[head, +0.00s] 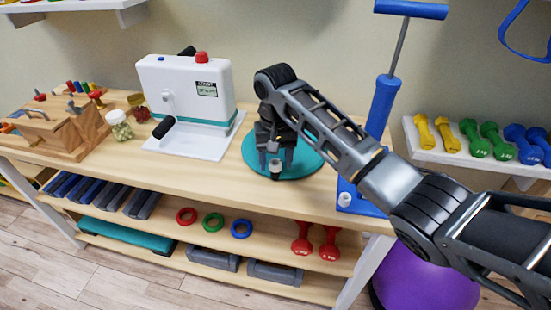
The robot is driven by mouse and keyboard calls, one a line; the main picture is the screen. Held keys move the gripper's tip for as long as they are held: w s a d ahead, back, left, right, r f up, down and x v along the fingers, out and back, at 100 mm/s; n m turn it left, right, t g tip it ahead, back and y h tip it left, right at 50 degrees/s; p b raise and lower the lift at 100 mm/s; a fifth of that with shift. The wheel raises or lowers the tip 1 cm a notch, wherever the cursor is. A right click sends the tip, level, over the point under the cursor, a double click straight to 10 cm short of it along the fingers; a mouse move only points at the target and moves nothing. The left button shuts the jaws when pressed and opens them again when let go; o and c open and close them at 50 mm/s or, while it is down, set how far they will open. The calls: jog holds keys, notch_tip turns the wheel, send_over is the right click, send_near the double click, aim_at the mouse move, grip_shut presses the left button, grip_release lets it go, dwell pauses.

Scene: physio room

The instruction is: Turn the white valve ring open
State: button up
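A round teal cushion (310,165) lies flat on the wooden table, right of the white machine. My gripper (276,163) points down over the cushion's front part, and my arm reaches in from the right. Its two dark fingers stand apart. A small pale, whitish piece (275,166) shows low between the fingers and looks like the valve ring. The fingers are around it, with no clear contact visible. My gripper hides part of the cushion and the piece's surroundings, so the ring's turn position cannot be read.
A white machine (185,95) with a black crank stands left of the cushion. A blue hand pump (382,105) stands to the right, partly behind my arm. A small jar (118,124) and wooden peg box (55,135) are at left. Dumbbells (472,140) sit on a right shelf.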

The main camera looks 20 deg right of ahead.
jog(key=c, duration=1)
jog(key=shift+o, duration=0.2)
jog(key=shift+r+n+p, duration=0.15)
jog(key=shift+n+p, duration=0.6)
jog(key=shift+n, duration=0.05)
jog(key=shift+n+p, duration=0.3)
jog(key=shift+n, duration=0.5)
jog(key=o, duration=1)
jog(key=shift+f, duration=0.25)
